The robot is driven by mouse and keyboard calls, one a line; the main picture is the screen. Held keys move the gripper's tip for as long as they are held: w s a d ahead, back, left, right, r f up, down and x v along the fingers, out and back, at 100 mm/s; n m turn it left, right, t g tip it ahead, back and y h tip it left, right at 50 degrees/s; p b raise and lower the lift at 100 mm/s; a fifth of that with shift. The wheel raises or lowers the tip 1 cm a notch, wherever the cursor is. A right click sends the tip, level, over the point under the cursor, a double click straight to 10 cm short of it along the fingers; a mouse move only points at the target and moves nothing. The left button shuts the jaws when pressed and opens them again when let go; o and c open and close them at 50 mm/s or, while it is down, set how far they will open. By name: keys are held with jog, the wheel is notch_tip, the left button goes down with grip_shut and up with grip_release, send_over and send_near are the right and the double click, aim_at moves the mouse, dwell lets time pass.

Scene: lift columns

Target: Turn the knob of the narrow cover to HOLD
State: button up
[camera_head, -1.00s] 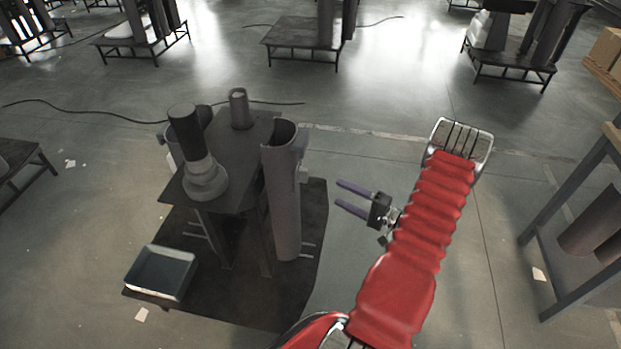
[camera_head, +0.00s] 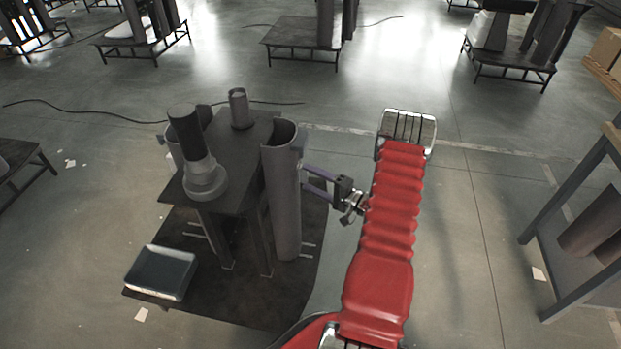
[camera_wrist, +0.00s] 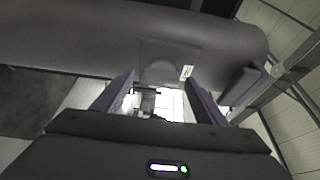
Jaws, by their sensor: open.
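A tall grey half-open tubular cover (camera_head: 285,205) stands against the right side of the dark table. I take it for the narrow cover, though I cannot confirm this. In the wrist view the grey cover (camera_wrist: 70,40) lies across the top. It carries a rectangular plate with a faint rounded shape, possibly the knob (camera_wrist: 168,70), and a small white label (camera_wrist: 187,72). No HOLD marking is readable. My gripper (camera_head: 304,179) is open, its purple fingers pointing left at the cover's right side. In the wrist view the fingers flank the plate from below; contact cannot be told.
The dark table (camera_head: 236,150) bears a column with a flanged base (camera_head: 205,182) and a short cylinder (camera_head: 239,110). A shallow tray (camera_head: 160,272) stands at front left. A bracket (camera_wrist: 243,86) juts from the cover. Floor right of my arm is clear up to a bench frame (camera_head: 570,220).

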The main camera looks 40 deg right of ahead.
jog(key=shift+w+a, duration=0.15)
jog(key=shift+w, duration=0.35)
jog(key=c, duration=1)
jog(key=shift+c, duration=0.3)
